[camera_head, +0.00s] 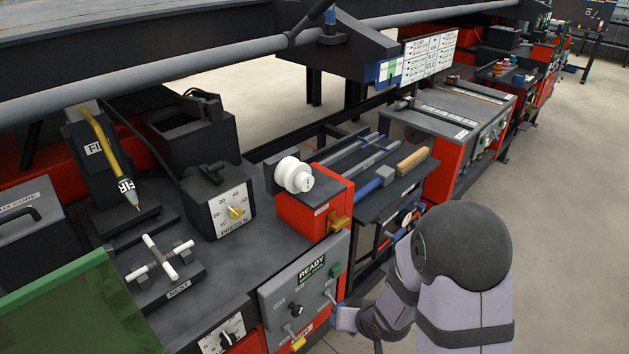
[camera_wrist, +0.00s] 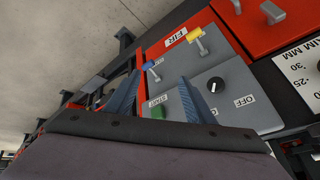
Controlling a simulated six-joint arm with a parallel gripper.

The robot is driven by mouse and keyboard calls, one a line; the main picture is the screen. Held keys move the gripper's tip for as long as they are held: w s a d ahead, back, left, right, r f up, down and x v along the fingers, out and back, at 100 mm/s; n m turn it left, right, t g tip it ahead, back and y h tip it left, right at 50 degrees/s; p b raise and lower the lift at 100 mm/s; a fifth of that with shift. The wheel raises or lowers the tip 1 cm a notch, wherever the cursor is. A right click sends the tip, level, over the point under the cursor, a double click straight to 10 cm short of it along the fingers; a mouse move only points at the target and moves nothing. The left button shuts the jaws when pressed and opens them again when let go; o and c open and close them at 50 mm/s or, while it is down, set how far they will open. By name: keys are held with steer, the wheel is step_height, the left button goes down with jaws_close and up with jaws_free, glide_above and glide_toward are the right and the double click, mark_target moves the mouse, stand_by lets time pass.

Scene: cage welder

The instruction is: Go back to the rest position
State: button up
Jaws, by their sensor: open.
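My gripper (camera_head: 346,318) is low in the head view, at the right edge of the grey control panel (camera_head: 275,290); my arm rises to its right. In the wrist view my gripper (camera_wrist: 157,97) shows two blue ridged fingers, spread apart with nothing held between them. A blue-tipped lever (camera_wrist: 151,68) stands just beyond the gap between the fingers; I cannot tell whether a finger touches it. A green button (camera_wrist: 158,111) by a START label, a black knob (camera_wrist: 215,86) by an OFF label and a yellow-tipped lever (camera_wrist: 198,40) are on the same panel.
A nest with a white cross piece (camera_head: 160,260), a yellow pen-like tool (camera_head: 112,160) and a dial box (camera_head: 218,203) stand on the bench. A red block with a white spool (camera_head: 294,174) is behind the panel. Open floor (camera_head: 560,200) lies to the right.

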steer(key=s+d+r+g+h+p, duration=0.1)
steer(key=s+d+r+g, duration=0.2)
steer(key=s+r, duration=0.4)
steer(key=s+d+r+g+h+p, duration=0.1)
steer(key=s+d+r+g+p, duration=0.1)
steer(key=s+r, duration=0.5)
steer(key=s+d+g, duration=0.1)
steer(key=s, duration=0.2)
steer(key=shift+n, duration=0.3)
steer(key=shift+w+f, duration=0.1)
steer(key=shift+c, duration=0.7)
stand_by(0.5)
